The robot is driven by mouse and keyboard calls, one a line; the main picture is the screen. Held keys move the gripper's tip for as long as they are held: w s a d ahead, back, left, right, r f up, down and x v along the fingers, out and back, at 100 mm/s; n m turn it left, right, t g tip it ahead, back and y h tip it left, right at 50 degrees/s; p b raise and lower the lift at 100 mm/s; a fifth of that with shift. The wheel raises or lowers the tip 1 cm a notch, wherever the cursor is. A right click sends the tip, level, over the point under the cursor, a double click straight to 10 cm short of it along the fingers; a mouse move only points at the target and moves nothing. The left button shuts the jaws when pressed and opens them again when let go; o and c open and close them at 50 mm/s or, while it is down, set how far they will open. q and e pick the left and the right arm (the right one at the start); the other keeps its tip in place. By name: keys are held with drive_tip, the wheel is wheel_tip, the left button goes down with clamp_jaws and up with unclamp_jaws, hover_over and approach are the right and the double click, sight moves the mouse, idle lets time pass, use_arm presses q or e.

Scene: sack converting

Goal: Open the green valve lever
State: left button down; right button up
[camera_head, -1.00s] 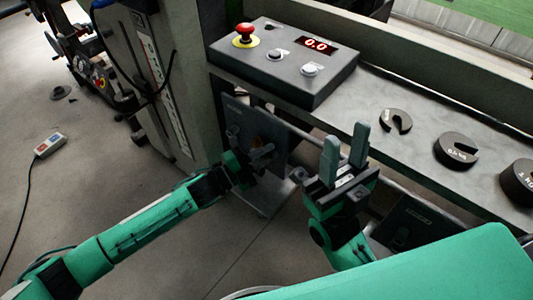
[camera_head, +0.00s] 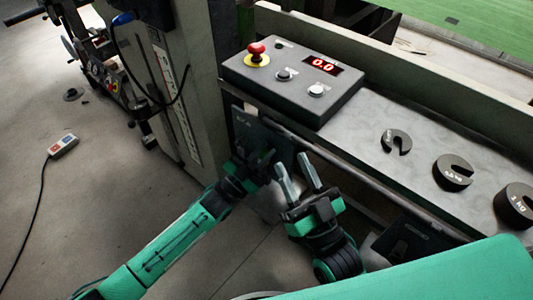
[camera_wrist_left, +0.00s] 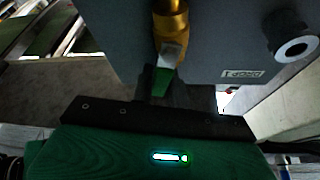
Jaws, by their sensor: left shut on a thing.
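The green valve lever (camera_wrist_left: 162,81) shows in the left wrist view as a short green grip on a pale metal shank. It hangs below a brass valve body (camera_wrist_left: 171,22) on a dark grey panel (camera_wrist_left: 225,40). My left gripper (camera_head: 262,160) is at this panel under the worktop, shut on the lever; its fingers look dark in the wrist view and partly hide the grip. In the head view the lever is too hidden to make out. My right gripper (camera_head: 294,170) is open and empty, just right of the left one, fingers pointing up.
A control box (camera_head: 293,84) with a red button (camera_head: 256,50) and a display reading 0.0 stands on the worktop (camera_head: 365,120) above. Slotted weights (camera_head: 453,172) lie to its right. A grey column (camera_head: 180,80) stands left of the panel. Floor at left is mostly clear.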

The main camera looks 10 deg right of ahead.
use_arm(q)
drive_tip(key=shift+w+a+n+t+y+p, duration=0.2)
drive_tip(key=shift+n+t, duration=0.15)
drive_tip(key=shift+n, duration=0.5)
drive_tip(key=shift+w+a+n+t+y+p, duration=0.1)
drive_tip(key=shift+w+n+t+y+p, duration=0.2)
drive_tip(key=shift+n, duration=0.55)
use_arm(e)
drive_tip(key=shift+w+a+f+g, duration=0.1)
drive_tip(key=shift+a+f+g, duration=0.2)
drive_tip(key=shift+f+g, duration=0.5)
drive_tip(key=shift+a+f+g, duration=0.3)
drive_tip(key=shift+f+g, duration=0.2)
drive_tip(key=shift+f, duration=0.5)
use_arm(q)
drive_tip(key=shift+s, duration=0.1)
drive_tip(key=c, duration=1.4)
unclamp_jaws()
drive_tip(key=shift+o, duration=0.2)
